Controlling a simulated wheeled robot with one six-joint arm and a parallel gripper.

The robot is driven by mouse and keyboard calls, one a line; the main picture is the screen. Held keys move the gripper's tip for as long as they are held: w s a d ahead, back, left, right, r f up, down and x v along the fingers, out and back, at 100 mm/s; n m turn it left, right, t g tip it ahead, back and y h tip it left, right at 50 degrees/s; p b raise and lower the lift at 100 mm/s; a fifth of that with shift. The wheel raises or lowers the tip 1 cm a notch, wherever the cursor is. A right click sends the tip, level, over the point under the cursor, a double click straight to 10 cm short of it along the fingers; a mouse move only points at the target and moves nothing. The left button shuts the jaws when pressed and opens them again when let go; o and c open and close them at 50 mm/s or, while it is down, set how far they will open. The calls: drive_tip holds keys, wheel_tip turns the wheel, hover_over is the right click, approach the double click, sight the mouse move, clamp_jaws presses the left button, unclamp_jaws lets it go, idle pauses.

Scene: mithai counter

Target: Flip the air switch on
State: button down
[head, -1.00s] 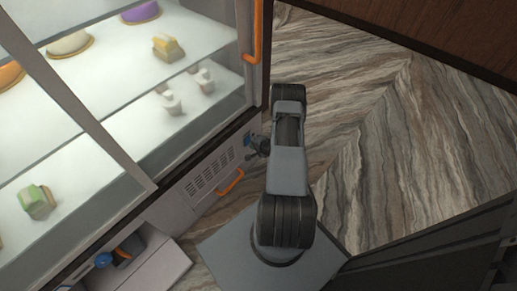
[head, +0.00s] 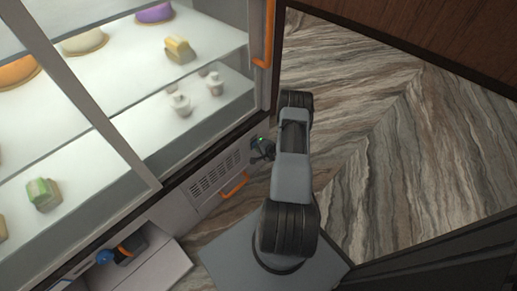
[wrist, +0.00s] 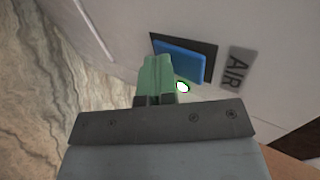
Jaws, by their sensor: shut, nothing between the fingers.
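The air switch is a blue rocker (wrist: 180,60) in a dark frame on a pale panel, in the wrist view. A grey label reading AIR (wrist: 236,67) sits to its right. A small round light (wrist: 183,87) glows whitish with a green rim just below the switch. My gripper (wrist: 158,65) has its green fingers shut and empty, with the tips at the lower left edge of the switch. I cannot tell whether they touch it. In the head view my gripper (head: 263,150) is beside the panel, and a small green glow shows there.
The glass display case (head: 150,110) with sweets and cakes stands above the panel. An orange handle (head: 236,186) and vent slots (head: 215,174) are left of my gripper. An open drawer (head: 150,272) sticks out at lower left. The patterned floor (head: 400,130) at right is clear.

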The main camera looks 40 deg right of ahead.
drive_tip(key=shift+a+r, duration=0.1)
drive_tip(key=shift+r, duration=0.05)
drive_tip(key=shift+w+r+p, duration=0.1)
drive_tip(key=shift+r+p, duration=0.5)
drive_tip(key=shift+r, duration=0.1)
drive_tip(key=s+f+p+v, duration=0.1)
drive_tip(key=p+v, duration=0.3)
drive_tip(key=v, duration=0.9)
drive_tip(key=shift+s, duration=0.25)
